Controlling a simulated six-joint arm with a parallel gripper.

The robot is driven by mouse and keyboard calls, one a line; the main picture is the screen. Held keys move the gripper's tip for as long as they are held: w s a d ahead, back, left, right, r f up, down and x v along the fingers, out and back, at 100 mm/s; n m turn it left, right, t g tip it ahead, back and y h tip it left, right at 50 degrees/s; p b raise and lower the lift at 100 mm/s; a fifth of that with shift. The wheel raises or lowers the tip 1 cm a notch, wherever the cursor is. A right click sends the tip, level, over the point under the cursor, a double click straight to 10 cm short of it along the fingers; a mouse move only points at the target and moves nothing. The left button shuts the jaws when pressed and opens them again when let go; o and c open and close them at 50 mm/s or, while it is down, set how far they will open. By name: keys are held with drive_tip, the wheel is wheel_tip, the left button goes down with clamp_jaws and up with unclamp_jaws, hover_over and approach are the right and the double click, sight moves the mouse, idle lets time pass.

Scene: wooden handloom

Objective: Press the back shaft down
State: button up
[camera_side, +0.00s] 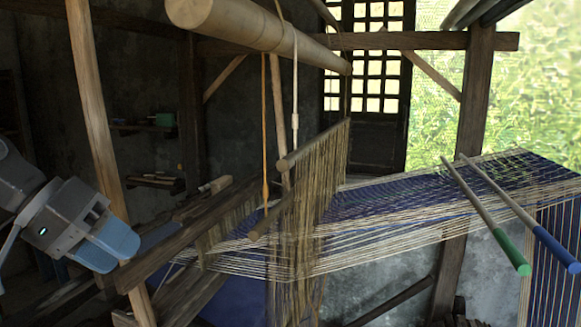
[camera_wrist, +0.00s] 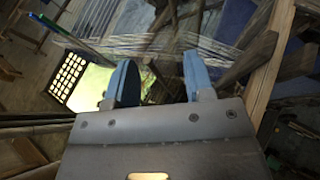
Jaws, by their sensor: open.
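Two heddle shafts hang from cords in the side view. One wooden bar (camera_side: 313,141) hangs higher on a white cord, with a curtain of string heddles below it. The other bar (camera_side: 264,222) hangs lower and nearer on an orange cord. I cannot tell for certain which is the back shaft. My gripper (camera_side: 112,246) is at the far left, beside the loom's front post and well away from both shafts. Its blue fingers stand apart and empty in the wrist view (camera_wrist: 158,75), where the shafts are not clearly distinguishable.
A thick roller (camera_side: 250,32) crosses overhead. Blue and white warp threads (camera_side: 400,208) stretch right. Two sticks, one green-tipped (camera_side: 490,220) and one blue-tipped (camera_side: 525,218), lie across them.

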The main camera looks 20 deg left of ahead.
sight(287, 163)
drive_tip(key=w+d+r+n+h, duration=0.1)
drive_tip(key=w+d+r+h, duration=0.35)
drive_tip(key=w, duration=0.45)
drive_tip(key=w+d+r+n+h, duration=0.1)
drive_tip(key=w+d+r+h, duration=0.4)
drive_tip(key=w, duration=0.4)
drive_tip(key=shift+t+y, duration=0.3)
drive_tip(key=shift+y, duration=0.35)
drive_tip(key=x, duration=0.8)
drive_tip(key=shift+s+f, duration=0.1)
drive_tip(key=shift+f, duration=0.1)
clamp_jaws()
